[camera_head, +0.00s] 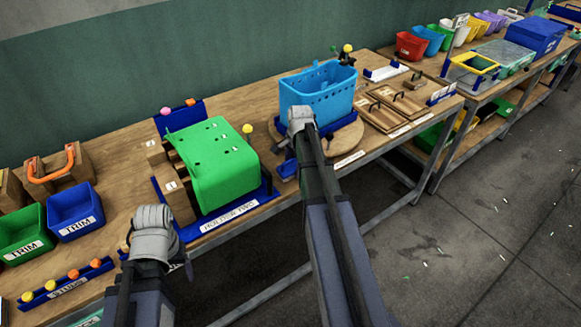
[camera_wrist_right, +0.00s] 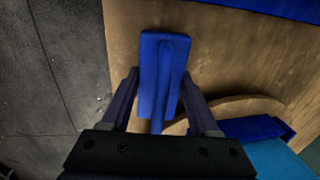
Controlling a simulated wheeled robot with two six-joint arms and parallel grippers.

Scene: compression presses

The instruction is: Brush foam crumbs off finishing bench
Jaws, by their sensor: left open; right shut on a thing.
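My right gripper (camera_wrist_right: 160,100) is shut on a blue brush (camera_wrist_right: 163,75), a flat block with a raised handle, seen in the right wrist view. In that view the brush is over the wooden bench top (camera_wrist_right: 225,45), near its edge; I cannot tell whether it touches. In the head view my right gripper (camera_head: 285,150) is at the near side of the round wooden turntable (camera_head: 350,137). My left gripper (camera_head: 180,262) is open, low over the front of the bench (camera_head: 110,185), partly hidden by its wrist. I cannot make out crumbs on the bench top.
A green part (camera_head: 212,165) sits in a blue holder (camera_head: 235,212). A light-blue basket (camera_head: 318,95) stands on the turntable. Green (camera_head: 22,230) and blue (camera_head: 75,208) trim bins are at left. Pale specks (camera_head: 440,250) dot the floor. Free bench lies between holder and turntable.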

